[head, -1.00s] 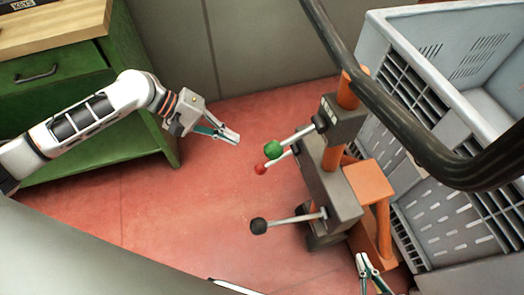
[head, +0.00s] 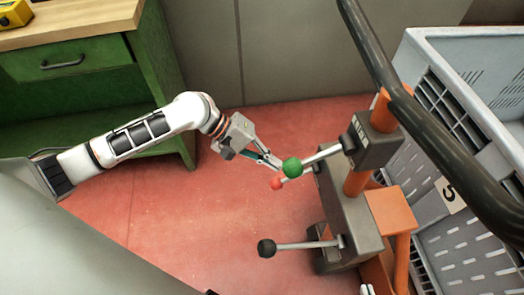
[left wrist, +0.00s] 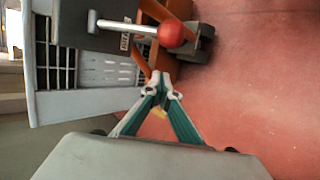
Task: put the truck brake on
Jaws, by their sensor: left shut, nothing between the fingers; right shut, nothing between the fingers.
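The truck has an orange and grey post (head: 357,183) with three levers. One lever ends in a green knob (head: 292,168), one just below it in a red knob (head: 277,184), and a lower one in a black knob (head: 267,248). My left gripper (head: 279,165) is shut and empty, its tips close beside the green and red knobs; I cannot tell whether they touch. In the left wrist view the red knob (left wrist: 172,33) is just beyond the shut fingertips (left wrist: 162,78). Only a sliver of my right gripper (head: 367,290) shows at the bottom edge.
A dark curved handle bar (head: 425,125) arches over the truck. A grey crate (head: 455,40) stands on the right. A green cabinet (head: 100,60) with a wooden top is at the upper left. The red floor (head: 160,230) left of the levers is clear.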

